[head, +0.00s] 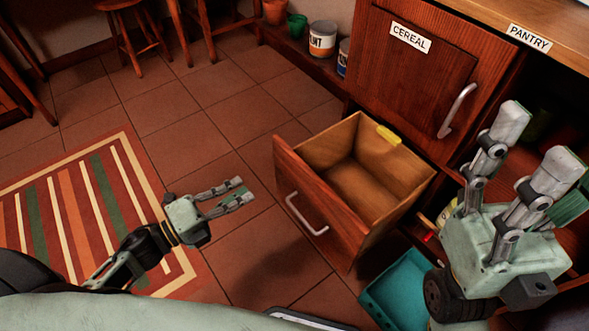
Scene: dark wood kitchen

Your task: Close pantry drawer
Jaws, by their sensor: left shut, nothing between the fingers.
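A wooden drawer (322,212) is pulled well out of the cabinet, low near the floor. Its box is open at the top and shows bare wood inside, with a small yellow piece (389,135) at the back rim. A curved metal handle (307,215) is on its front panel. My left gripper (243,193) is shut and empty, over the floor to the left of the drawer front and apart from it. My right gripper (538,142) is large in the foreground at the right, fingers spread and empty, to the right of the drawer.
A cabinet door labelled CEREAL (410,38) with a metal handle is above the drawer, shut. A PANTRY label (529,38) is on the counter edge. A teal crate (398,285) sits beside the drawer. A striped rug (95,215) and open tiled floor lie left; stools stand behind.

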